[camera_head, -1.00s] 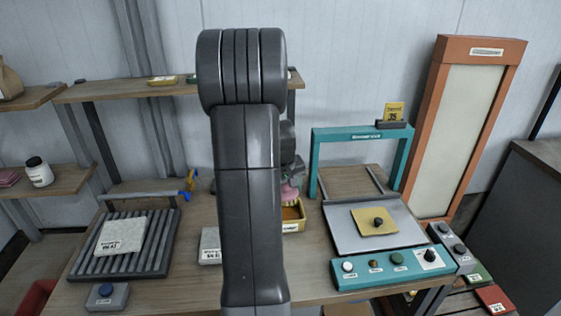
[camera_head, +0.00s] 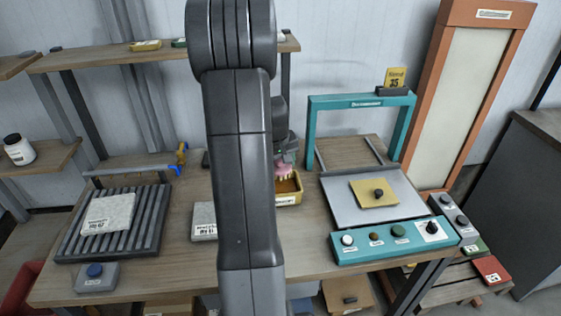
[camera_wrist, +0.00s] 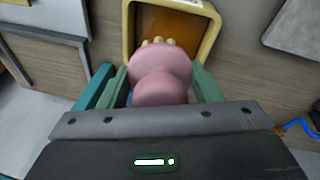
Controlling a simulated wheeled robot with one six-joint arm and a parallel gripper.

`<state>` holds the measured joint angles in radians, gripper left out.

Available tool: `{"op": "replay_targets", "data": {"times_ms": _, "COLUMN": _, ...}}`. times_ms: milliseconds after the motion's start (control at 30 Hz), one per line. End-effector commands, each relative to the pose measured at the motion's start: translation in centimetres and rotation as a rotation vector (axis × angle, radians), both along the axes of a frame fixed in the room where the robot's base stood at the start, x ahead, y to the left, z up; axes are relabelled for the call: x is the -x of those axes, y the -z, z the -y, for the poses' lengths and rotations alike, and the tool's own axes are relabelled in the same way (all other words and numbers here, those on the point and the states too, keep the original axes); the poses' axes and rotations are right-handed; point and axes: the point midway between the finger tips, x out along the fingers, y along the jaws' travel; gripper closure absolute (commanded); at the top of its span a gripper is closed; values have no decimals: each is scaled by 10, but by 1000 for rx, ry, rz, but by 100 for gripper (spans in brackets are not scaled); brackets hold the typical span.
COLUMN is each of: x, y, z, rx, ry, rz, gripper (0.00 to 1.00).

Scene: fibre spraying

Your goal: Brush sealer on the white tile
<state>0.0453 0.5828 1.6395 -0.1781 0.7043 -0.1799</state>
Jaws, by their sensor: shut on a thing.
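My gripper (camera_head: 285,158) is shut on a pink-handled brush (camera_head: 282,172), which also shows in the wrist view (camera_wrist: 160,75) between the green fingers. Its pale bristle tips point into or just over a yellow tray (camera_head: 298,199) holding brown liquid; I cannot tell whether they touch it. The tray also shows in the wrist view (camera_wrist: 128,30). A whitish speckled tile (camera_head: 108,213) with a label lies on a dark slatted rack (camera_head: 70,238) at the left. A second pale labelled block (camera_head: 204,213) is partly hidden behind my arm.
A teal-framed press (camera_head: 361,103) with a yellow plate (camera_head: 372,198) and control buttons stands right of the tray. An orange-framed panel (camera_head: 449,105) stands behind it. A blue-handled tool (camera_head: 176,168) lies behind the rack.

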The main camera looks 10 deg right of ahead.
Motion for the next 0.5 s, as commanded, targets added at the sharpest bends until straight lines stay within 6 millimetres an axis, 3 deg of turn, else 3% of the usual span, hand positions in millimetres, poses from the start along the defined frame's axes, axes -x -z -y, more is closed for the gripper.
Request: {"op": "replay_targets", "data": {"times_ms": 500, "x": 0, "y": 57, "z": 0, "rx": 0, "ry": -1, "rz": -1, "gripper": 60}}
